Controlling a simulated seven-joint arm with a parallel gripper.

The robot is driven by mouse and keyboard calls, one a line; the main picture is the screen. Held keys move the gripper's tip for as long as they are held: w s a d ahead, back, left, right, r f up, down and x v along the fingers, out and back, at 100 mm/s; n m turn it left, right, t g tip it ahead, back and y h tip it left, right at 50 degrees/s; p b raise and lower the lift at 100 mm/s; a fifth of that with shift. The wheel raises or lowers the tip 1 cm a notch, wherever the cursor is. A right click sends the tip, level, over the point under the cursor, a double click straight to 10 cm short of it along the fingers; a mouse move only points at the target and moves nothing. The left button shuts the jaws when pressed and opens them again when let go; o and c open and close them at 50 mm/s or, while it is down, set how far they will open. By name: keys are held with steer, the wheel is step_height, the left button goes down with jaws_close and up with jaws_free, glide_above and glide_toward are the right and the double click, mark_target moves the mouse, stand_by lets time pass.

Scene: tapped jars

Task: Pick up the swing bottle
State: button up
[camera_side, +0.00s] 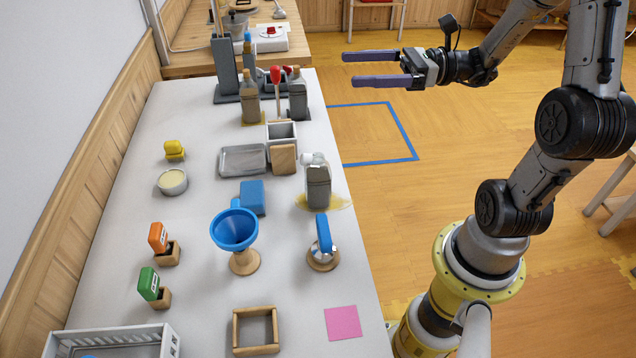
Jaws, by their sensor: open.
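Several grey bottles stand on the white table, and I cannot tell for sure which is the swing bottle. One grey bottle with a white top (318,188) stands upright near the table's right edge, on a yellowish wet-looking patch.
A pink square (342,323) lies at the front right.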

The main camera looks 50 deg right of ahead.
glide_toward(318, 178)
steer(key=w, duration=0.1)
steer(key=w+f, duration=0.2)
steer(key=shift+w+d+f, duration=0.25)
steer(key=shift+w+a+f, duration=0.1)
steer(key=shift+w+a, duration=0.05)
steer(key=shift+a, duration=0.05)
steer(key=shift+x, duration=3.5)
jaws_close()
